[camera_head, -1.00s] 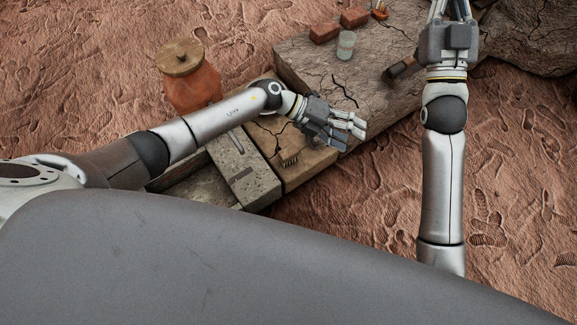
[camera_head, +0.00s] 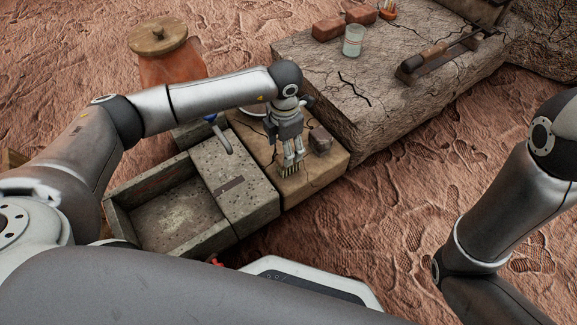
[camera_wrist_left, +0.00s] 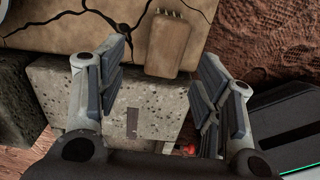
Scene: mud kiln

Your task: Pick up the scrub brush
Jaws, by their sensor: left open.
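The scrub brush (camera_head: 288,171) is on the cracked tan block in the head view, mostly hidden by my left gripper, with its bristles showing below the fingers. In the left wrist view the brush (camera_wrist_left: 168,45) shows as a brown wooden body with a few bristle tips at its top edge. My left gripper (camera_head: 291,160) points down at the brush. Its fingers (camera_wrist_left: 162,80) are spread wide, with the brush ahead of the gap between them; contact cannot be told. My right arm is at the right edge, its gripper out of view.
A small dark brown block (camera_head: 320,139) sits right of the gripper. A grey stone trough (camera_head: 150,185) lies to the left, with a clay jar (camera_head: 165,60) behind. The large slab (camera_head: 375,105) holds a glass (camera_head: 353,41), bricks (camera_head: 328,29) and a wooden-handled tool (camera_head: 428,58).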

